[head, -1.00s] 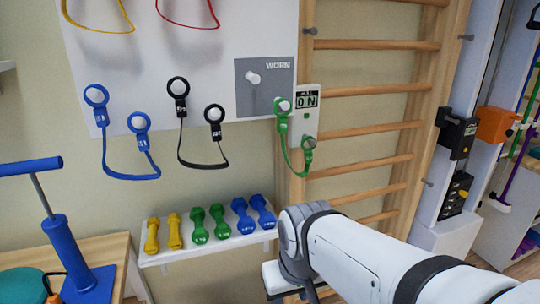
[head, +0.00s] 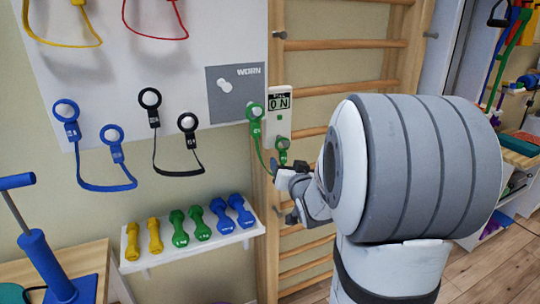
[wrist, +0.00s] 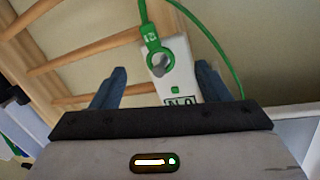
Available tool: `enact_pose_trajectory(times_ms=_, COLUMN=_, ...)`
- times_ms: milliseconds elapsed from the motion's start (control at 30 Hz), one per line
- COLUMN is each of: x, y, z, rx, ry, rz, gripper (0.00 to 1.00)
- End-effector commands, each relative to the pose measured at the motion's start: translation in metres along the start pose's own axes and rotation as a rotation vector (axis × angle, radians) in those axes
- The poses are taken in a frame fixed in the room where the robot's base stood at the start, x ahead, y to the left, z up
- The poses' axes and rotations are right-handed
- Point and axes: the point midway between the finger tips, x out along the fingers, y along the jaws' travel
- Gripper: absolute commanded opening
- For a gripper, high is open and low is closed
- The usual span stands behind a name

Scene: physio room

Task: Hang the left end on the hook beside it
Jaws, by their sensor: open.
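A green band hangs at a white plate (head: 279,122) marked "ON". Its left end ring (head: 255,111) shows around a peg at the plate's upper left. Its lower right end ring (head: 282,143) also shows in the wrist view (wrist: 159,60), around a grey peg on the plate. A bare white peg (head: 225,86) stands on the grey "WORN" panel (head: 250,92), left of the left end. My gripper (head: 282,172) is just below the lower right ring. In the wrist view my open blue fingers (wrist: 160,78) stand either side of the plate; the left ring is hidden there.
Blue (head: 95,187) and black (head: 170,172) bands hang on the white board. Below, a white shelf (head: 190,256) holds yellow, green and blue dumbbells. Wooden wall bars (head: 345,45) stand behind and right of the plate. A blue pump (head: 45,255) stands lower left.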

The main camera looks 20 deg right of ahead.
Motion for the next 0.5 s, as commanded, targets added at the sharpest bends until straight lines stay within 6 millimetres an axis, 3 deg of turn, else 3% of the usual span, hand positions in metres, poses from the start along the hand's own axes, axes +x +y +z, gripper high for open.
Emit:
enact_pose_trajectory(times_ms=267, x=0.014, y=0.005, z=-0.015, rx=0.028, ry=0.090, rz=-0.037, gripper=0.69)
enact_pose_trajectory(times_ms=500, x=0.050, y=0.003, z=-0.019, rx=0.028, ry=0.089, rz=-0.037, gripper=0.69)
